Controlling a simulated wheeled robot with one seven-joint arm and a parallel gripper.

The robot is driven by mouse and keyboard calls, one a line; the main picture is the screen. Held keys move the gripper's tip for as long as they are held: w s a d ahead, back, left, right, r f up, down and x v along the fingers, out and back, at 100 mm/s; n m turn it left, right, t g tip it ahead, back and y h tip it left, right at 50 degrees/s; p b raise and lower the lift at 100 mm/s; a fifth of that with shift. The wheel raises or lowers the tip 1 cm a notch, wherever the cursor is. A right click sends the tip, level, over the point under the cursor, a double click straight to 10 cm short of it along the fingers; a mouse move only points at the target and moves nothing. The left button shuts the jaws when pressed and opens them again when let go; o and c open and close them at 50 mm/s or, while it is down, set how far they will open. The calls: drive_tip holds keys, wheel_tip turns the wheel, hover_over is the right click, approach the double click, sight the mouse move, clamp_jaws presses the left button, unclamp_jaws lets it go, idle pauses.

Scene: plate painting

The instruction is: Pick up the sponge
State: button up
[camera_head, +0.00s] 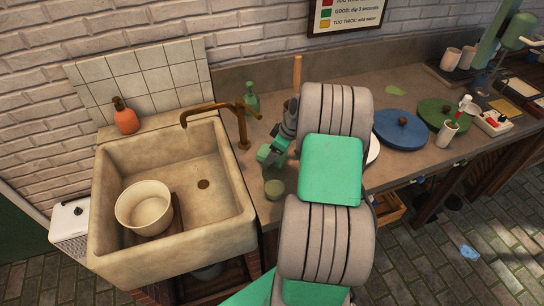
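My gripper (271,158) is over the counter just right of the sink, pointing down. It is small and partly hidden by my own arm, so I cannot tell whether its fingers are apart or closed. A small dull-green rounded object (275,187) stands on the counter just below the gripper in the picture; I cannot tell whether it is the sponge or a small pot. A brighter green piece shows at the gripper's end, and I cannot tell whether it is a fingertip or something held. No other sponge is clearly visible.
The stone sink (230,225) holds a cream bowl (144,208). A brass tap (242,125), an orange bottle (126,118) and a green bottle (251,103) stand around it. My arm covers the middle counter.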

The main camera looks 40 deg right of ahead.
drive_tip(key=shift+c, duration=0.5)
drive_tip(key=c, duration=1.5)
drive_tip(key=shift+o, duration=0.2)
drive_tip(key=shift+r+p, duration=0.3)
drive_tip(key=shift+r, duration=0.15)
drive_tip(key=r, duration=0.1)
drive_tip(key=r+b, duration=0.1)
drive_tip(key=r, duration=0.1)
drive_tip(key=shift+s+r, duration=0.15)
drive_tip(key=shift+s, duration=0.1)
drive_tip(key=s+r, duration=0.2)
drive_tip(key=r, duration=0.1)
drive_tip(key=s+r+b, duration=0.1)
drive_tip(key=s, duration=0.1)
drive_tip(key=shift+a+r, duration=0.3)
drive_tip(key=s+a+r+b, duration=0.1)
drive_tip(key=s+r, duration=0.3)
drive_tip(key=s, duration=0.5)
drive_tip(key=shift+s+a+r+b, duration=0.2)
drive_tip(key=shift+a+r+b, duration=0.1)
drive_tip(key=shift+a+r, duration=0.1)
